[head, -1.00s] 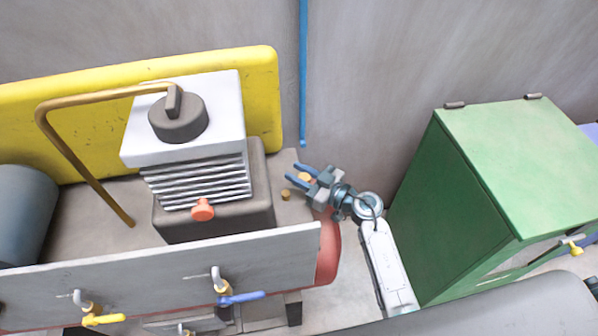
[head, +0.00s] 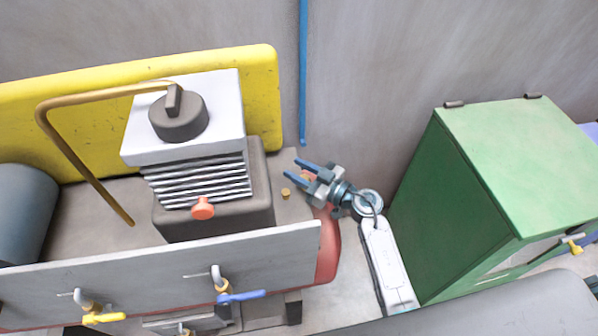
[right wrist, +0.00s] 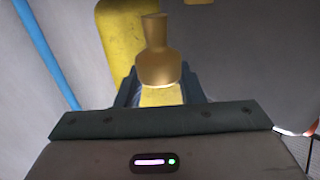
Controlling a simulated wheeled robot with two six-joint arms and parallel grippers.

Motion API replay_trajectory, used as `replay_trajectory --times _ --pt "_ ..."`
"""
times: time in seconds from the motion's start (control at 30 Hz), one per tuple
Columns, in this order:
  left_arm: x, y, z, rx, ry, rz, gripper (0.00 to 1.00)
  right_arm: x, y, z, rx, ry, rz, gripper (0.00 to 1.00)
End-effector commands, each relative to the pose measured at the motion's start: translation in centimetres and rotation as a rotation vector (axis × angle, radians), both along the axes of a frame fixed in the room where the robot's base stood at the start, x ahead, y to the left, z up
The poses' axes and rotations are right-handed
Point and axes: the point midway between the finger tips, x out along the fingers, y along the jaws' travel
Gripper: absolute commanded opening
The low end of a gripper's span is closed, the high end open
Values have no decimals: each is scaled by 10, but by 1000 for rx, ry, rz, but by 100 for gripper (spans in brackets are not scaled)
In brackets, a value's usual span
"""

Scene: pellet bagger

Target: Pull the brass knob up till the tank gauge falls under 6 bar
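A brass knob (right wrist: 158,65) stands large in the right wrist view, in line with the space between my right gripper's fingers. In the head view a brass piece (head: 305,177) shows partly between those fingers, and a smaller brass piece (head: 285,193) sits on the tank top just below them. My right gripper (head: 291,167) is at the right end of the red tank (head: 327,250), its blue fingers apart. I cannot tell whether they touch the knob. My left gripper is not in view. No tank gauge face can be made out.
A grey pump with a ribbed body (head: 198,180) and dark cap stands left of the gripper, with a bent brass pipe (head: 75,160). A yellow panel (head: 262,90) is behind it. A green cabinet (head: 450,200) stands to the right. Valves line the front grey plate (head: 150,275).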

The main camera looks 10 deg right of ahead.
Motion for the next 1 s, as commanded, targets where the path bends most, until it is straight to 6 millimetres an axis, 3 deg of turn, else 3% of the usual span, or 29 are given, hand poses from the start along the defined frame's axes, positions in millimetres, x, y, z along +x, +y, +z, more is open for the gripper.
replay_trajectory --times 0.1,0.5,0.67,1.0 --pt "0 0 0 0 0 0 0 0 0 -1 -1 2 1 53" --pt "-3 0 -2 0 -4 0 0 -3 -2 -5 -4 7 2 53" --pt "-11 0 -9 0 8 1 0 -26 -25 -6 -8 8 2 53" --pt "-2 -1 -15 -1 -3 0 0 -70 -68 -5 -5 5 2 53"
